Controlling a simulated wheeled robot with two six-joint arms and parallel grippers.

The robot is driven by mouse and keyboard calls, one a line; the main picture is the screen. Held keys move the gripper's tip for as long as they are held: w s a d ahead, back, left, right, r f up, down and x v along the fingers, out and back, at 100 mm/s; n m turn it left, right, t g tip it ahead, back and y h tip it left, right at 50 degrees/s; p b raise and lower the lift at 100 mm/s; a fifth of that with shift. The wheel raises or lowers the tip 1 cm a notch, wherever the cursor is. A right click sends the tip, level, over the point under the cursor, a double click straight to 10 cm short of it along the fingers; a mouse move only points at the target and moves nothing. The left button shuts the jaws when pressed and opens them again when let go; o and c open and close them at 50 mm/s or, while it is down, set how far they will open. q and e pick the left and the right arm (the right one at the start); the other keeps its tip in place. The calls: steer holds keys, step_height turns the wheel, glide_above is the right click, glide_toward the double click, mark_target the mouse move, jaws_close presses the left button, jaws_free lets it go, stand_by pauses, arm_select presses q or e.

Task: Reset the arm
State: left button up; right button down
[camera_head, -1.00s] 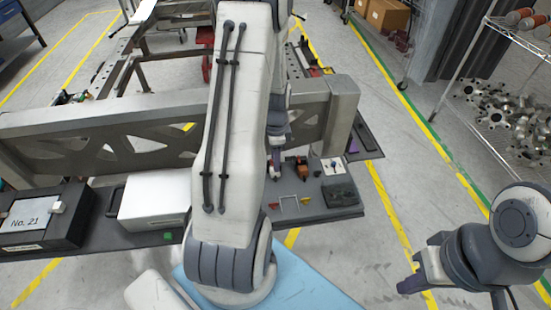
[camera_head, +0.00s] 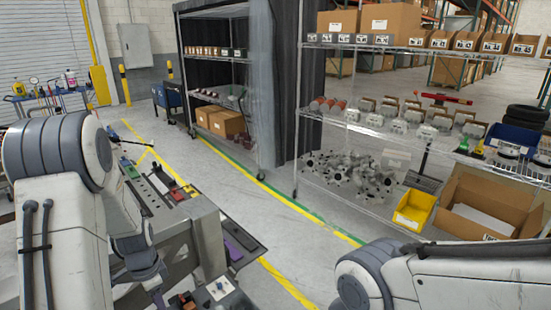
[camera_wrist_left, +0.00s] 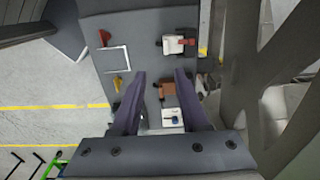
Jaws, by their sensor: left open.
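My left arm comes in at the left of the head view, with its gripper (camera_head: 152,288) low, near the fixture and partly cut off by the bottom edge. In the left wrist view the left gripper (camera_wrist_left: 160,75) is open, its two dark fingers apart with nothing clamped between them. It points over a dark tool board (camera_wrist_left: 150,50) with small parts on it, including a brown block (camera_wrist_left: 182,92) and a white part with a blue knob (camera_wrist_left: 172,118). My right arm shows as pale links at the lower right of the head view; its gripper is out of the frame.
A wire shelf (camera_head: 340,195) with metal parts, a yellow bin (camera_head: 414,208) and a cardboard box (camera_head: 478,203) stands at the right. Another rack (camera_head: 217,70) stands behind. Yellow-lined floor (camera_head: 235,180) is clear between fixture and shelves. In the wrist view, a large grey beam (camera_wrist_left: 235,60) stands right of the fingers.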

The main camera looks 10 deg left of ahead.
arm_select(q)
steer(key=s+d+r, duration=0.1)
steer(key=d+r, duration=0.4)
steer(key=d, duration=0.5)
steer(key=s+d+r, duration=0.1)
steer(key=d+r, duration=0.4)
steer(key=d, duration=0.5)
steer(key=s+d+r, duration=0.3)
steer(key=s+d, duration=0.2)
steer(key=s, duration=0.3)
steer(key=s+d+r+h, duration=0.1)
steer(key=s+d+r, duration=0.2)
steer(key=s+d, duration=0.2)
steer(key=s, duration=0.2)
steer(key=shift+s+n, duration=0.4)
